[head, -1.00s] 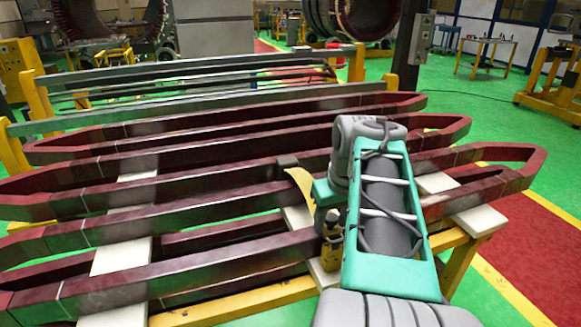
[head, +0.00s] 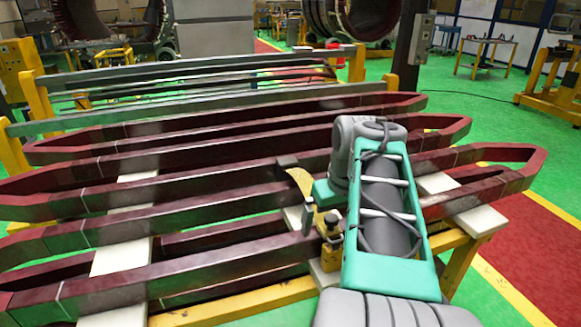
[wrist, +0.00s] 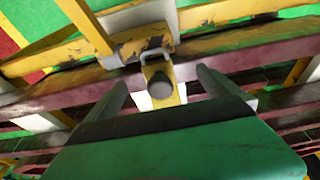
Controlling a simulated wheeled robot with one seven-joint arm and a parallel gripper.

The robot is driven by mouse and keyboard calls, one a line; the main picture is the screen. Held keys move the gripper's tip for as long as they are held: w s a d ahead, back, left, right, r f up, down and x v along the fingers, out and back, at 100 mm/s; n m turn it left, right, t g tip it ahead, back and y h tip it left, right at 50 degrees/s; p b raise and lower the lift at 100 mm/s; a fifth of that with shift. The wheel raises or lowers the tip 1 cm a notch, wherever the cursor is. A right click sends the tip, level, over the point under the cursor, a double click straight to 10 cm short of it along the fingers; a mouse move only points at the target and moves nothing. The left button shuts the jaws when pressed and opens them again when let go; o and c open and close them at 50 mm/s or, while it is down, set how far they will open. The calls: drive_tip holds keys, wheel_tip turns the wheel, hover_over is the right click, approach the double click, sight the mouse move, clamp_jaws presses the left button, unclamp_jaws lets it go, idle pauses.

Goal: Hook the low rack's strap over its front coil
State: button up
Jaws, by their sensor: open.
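The strap is a yellow band (head: 301,182) with a dark end piece, curving above the coils beside my wrist in the head view. In the wrist view a yellow strap part (wrist: 178,96) with a grey round knob (wrist: 160,86) lies between my fingers. A metal loop (wrist: 156,53) sits just beyond the knob. The front coil (head: 200,266) is a long dark-red bar; it also crosses the wrist view (wrist: 250,58). My gripper (wrist: 162,85) is open around the knob, with a gap visible on both sides. I cannot tell whether the strap bears on the coil.
A worn yellow bracket (wrist: 130,42) stands beside the front coil. The low rack's yellow frame (head: 462,265) and white supports (head: 120,262) carry several coils. More coils lie close behind my gripper.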

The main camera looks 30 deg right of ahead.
wheel_tip(320, 180, up, 7)
drive_tip(key=p, duration=0.6)
drive_tip(key=shift+r, duration=0.1)
idle(0.3)
idle(0.7)
